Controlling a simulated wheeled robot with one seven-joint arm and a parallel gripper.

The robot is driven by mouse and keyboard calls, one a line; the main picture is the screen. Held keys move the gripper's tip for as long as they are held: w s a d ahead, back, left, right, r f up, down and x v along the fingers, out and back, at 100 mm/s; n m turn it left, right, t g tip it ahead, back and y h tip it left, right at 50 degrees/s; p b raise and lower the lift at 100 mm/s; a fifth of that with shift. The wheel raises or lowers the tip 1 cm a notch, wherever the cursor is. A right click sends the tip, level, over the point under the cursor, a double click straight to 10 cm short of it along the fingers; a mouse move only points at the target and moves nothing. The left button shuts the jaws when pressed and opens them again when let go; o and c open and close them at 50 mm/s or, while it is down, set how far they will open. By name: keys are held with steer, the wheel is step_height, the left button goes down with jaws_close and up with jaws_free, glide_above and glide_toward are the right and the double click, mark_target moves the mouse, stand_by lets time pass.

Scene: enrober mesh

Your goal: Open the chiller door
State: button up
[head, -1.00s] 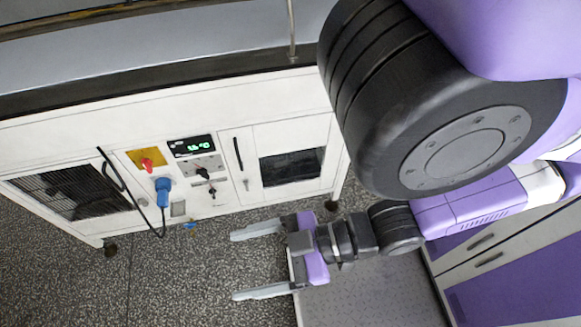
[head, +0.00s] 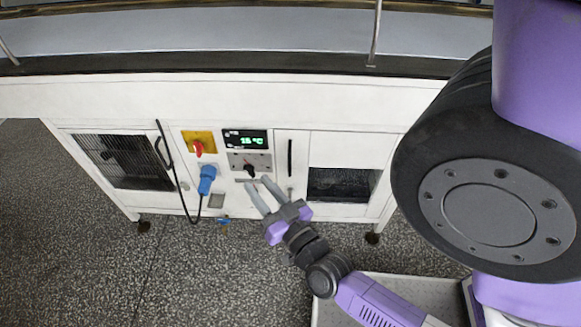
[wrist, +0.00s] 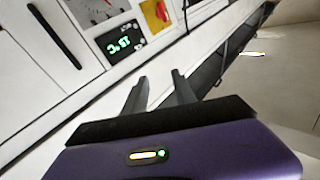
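The chiller door (head: 330,148) is a white panel on the front of the machine, to the right of the controls, and looks shut. A black vertical bar handle (head: 290,157) is at its left, and a dark window (head: 342,185) sits in its lower part. My gripper (head: 257,183) is empty, its two pale fingers apart, in front of the control panel, left of and lower than the handle in the picture. In the wrist view the open fingertips (wrist: 159,78) are clear of the black handle (wrist: 55,37), which shows at upper left.
Left of the handle are a green temperature display (head: 245,139), a yellow plate with a red switch (head: 199,144), and a blue plug (head: 207,179) with a hanging black cable. A grille (head: 124,161) is further left. Speckled floor lies open in front.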

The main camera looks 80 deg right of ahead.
steer(key=s+d+f+m+g+h+b, duration=0.1)
steer(key=d+f+m+g+h, duration=0.1)
steer(key=d+f, duration=0.15)
steer(key=s+d+f+m+g+h, duration=0.1)
steer(key=s+d+f+m+g, duration=0.15)
steer(key=d, duration=0.25)
steer(key=g, duration=0.4)
glide_toward(290, 161)
steer(key=d, duration=0.3)
steer(key=shift+n+t+h, duration=0.25)
steer(key=shift+n+h, duration=0.15)
steer(key=shift+n, duration=0.05)
steer(key=shift+w+f+b+x, duration=0.1)
steer(key=shift+f+b+x, duration=0.05)
steer(key=shift+x, duration=1.1)
steer(key=shift+w+f+b+x, duration=0.1)
steer(key=shift+w+f+x, duration=0.05)
steer(key=shift+x, duration=1.15)
steer(key=shift+w+f+b+x, duration=0.1)
steer(key=shift+f+b+x, duration=0.05)
steer(key=shift+x, duration=1.1)
steer(key=shift+a, duration=0.1)
jaws_close()
